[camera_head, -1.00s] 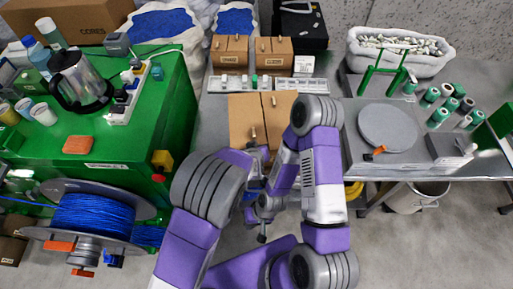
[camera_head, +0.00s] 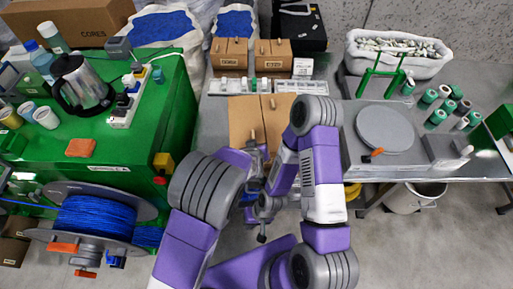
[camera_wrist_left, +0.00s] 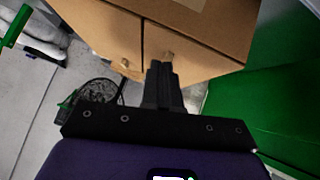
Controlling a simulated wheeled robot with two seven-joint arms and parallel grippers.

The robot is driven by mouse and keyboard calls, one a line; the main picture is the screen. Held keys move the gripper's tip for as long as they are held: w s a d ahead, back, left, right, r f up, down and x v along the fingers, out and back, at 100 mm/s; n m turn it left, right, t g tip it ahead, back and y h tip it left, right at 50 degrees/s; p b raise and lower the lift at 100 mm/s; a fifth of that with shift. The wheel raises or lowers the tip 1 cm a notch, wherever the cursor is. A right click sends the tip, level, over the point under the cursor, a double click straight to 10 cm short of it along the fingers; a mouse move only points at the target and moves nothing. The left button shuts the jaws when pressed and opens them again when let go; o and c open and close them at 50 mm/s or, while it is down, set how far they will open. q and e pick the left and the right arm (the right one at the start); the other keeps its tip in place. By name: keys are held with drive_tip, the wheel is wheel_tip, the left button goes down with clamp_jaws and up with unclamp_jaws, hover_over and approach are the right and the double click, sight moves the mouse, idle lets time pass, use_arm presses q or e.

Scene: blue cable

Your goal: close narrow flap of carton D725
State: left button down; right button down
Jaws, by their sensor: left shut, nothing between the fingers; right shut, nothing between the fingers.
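A brown carton (camera_head: 243,118) stands on the grey table in front of me, partly hidden by my arms. Its top shows two panels split by a dark seam, with small tan tabs. No D725 label is readable on it. In the left wrist view a brown carton (camera_wrist_left: 205,38) has the same kind of seam and tabs. My left gripper (camera_wrist_left: 160,68) is shut and empty, its tips overlapping the carton's lower edge near the right tab; contact cannot be told. My right gripper (camera_head: 262,236) is shut and empty, low in front of the table, apart from the carton.
Two smaller cartons (camera_head: 229,53) stand behind, beyond a white parts strip (camera_head: 228,87). A green bench (camera_head: 150,150) with a kettle (camera_head: 82,84) is left, above a blue cable spool (camera_head: 95,217). A round grey plate (camera_head: 385,128) and green-white rolls are right.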

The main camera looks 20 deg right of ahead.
use_arm(q)
wheel_tip(320, 180, up, 9)
drive_tip(key=p, duration=0.7)
drive_tip(key=s+a+f+n+g+y+b, duration=0.1)
drive_tip(key=s+a+f+g, duration=0.1)
drive_tip(key=a+f, duration=0.7)
drive_tip(key=s+a+f+n+g+y+b, duration=0.1)
drive_tip(key=s+a+f+n+g+b, duration=0.1)
drive_tip(key=a+f, duration=0.75)
drive_tip(key=s+a+f+n+g, duration=0.1)
drive_tip(key=s+a, duration=0.4)
drive_tip(key=s, duration=0.3)
drive_tip(key=s+a+f+g+h+b, duration=0.1)
drive_tip(key=s+a+f+g, duration=0.1)
drive_tip(key=s+a, duration=0.4)
drive_tip(key=shift+s+a+f+n+g+h, duration=0.3)
drive_tip(key=shift+s+n, duration=0.1)
drive_tip(key=shift+s, duration=0.5)
drive_tip(key=shift+s, duration=0.1)
